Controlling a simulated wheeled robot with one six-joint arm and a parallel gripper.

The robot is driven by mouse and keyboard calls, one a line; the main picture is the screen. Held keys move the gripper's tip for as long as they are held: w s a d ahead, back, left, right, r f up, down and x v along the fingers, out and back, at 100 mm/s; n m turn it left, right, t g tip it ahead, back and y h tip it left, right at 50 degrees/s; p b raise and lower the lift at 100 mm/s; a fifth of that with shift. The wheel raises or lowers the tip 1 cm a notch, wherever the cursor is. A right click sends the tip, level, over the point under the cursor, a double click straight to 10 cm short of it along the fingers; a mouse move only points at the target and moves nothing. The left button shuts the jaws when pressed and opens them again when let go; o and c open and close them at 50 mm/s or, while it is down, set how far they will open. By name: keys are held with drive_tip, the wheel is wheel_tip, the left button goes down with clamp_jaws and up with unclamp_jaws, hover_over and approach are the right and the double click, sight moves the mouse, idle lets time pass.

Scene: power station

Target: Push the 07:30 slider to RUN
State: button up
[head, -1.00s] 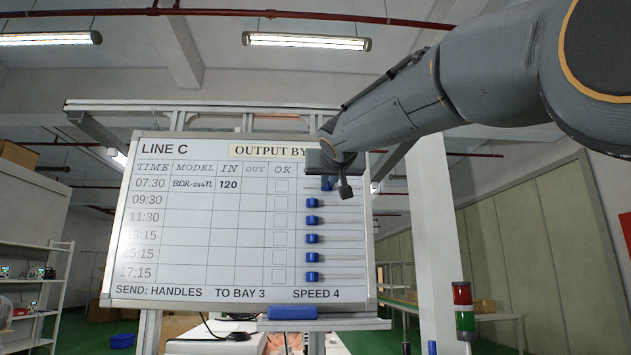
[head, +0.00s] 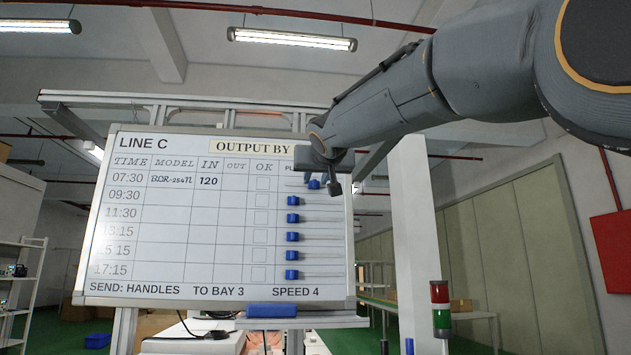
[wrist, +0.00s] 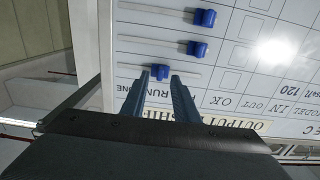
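The 07:30 slider's blue knob (head: 314,184) is in the top row of the board (head: 150,302), farther right along its track than the knobs below. In the upside-down wrist view the knob (wrist: 160,73) sits between my gripper's fingertips (wrist: 159,77). The fingers are apart, one on each side of the knob; I cannot tell whether either touches it. The RUN lettering (wrist: 154,88) shows between the fingers, close to the knob. In the head view my gripper (head: 334,185) hangs in front of the track's right part and hides some of the column header.
Several other blue knobs, such as the 09:30 one (head: 293,201), line up below at the left of their tracks. A ledge with a blue eraser-like block (head: 271,310) is under the board. A signal light (head: 440,305) stands at right.

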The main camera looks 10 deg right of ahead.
drive_tip(key=s+b, duration=0.2)
drive_tip(key=s, duration=0.5)
idle(0.5)
